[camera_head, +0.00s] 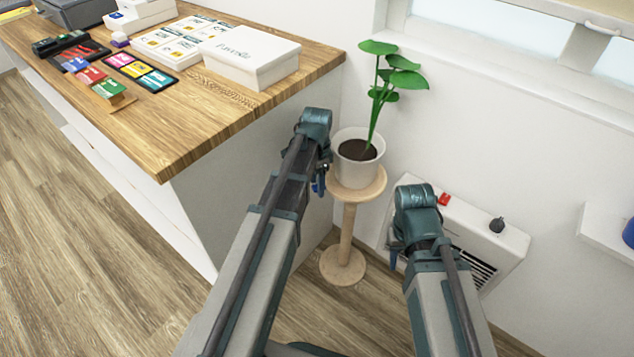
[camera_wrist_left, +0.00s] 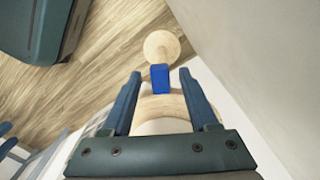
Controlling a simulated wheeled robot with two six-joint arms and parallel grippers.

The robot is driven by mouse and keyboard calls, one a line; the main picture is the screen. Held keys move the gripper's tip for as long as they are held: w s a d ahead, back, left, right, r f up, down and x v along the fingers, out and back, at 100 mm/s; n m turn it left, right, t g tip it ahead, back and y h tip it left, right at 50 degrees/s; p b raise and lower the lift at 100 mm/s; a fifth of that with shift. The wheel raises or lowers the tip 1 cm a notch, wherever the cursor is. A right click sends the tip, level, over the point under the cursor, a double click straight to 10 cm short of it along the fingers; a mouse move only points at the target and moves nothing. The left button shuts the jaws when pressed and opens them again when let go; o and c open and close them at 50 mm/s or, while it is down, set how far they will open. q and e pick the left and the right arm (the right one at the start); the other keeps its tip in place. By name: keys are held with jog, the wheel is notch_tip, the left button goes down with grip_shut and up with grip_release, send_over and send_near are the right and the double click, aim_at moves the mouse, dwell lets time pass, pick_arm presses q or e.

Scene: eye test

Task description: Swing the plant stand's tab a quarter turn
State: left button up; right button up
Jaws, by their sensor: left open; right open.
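The wooden plant stand (camera_head: 347,225) has a round top, a thin post and a round base; it stands between the counter and the wall. A white pot (camera_head: 352,168) with a green plant (camera_head: 393,77) is on it. In the left wrist view a blue tab (camera_wrist_left: 160,82) sticks out at the stand's top (camera_wrist_left: 172,103), with the base (camera_wrist_left: 161,46) beyond. My left gripper (camera_wrist_left: 161,73) is open, its fingers on either side of the tab with gaps. In the head view its fingers (camera_head: 319,185) are mostly hidden. My right gripper (camera_head: 396,257) is open and largely hidden behind its wrist.
A wood-topped counter (camera_head: 215,120) at the left holds a white box (camera_head: 252,58), printed cards and other items. A white heater-like unit (camera_head: 480,232) with a dark grille is against the wall at the right. A wall shelf (camera_head: 606,228) is further right. Wood floor (camera_head: 70,250) is free at lower left.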

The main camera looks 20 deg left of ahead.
jog(key=shift+r, duration=0.1)
pick_arm(q)
notch_tip(320, 180, up, 14)
jog(key=p, duration=1.3)
jog(key=shift+p, duration=0.4)
pick_arm(e)
notch_tip(320, 180, up, 14)
jog(key=shift+f, duration=0.2)
pick_arm(q)
jog(key=shift+f, duration=0.15)
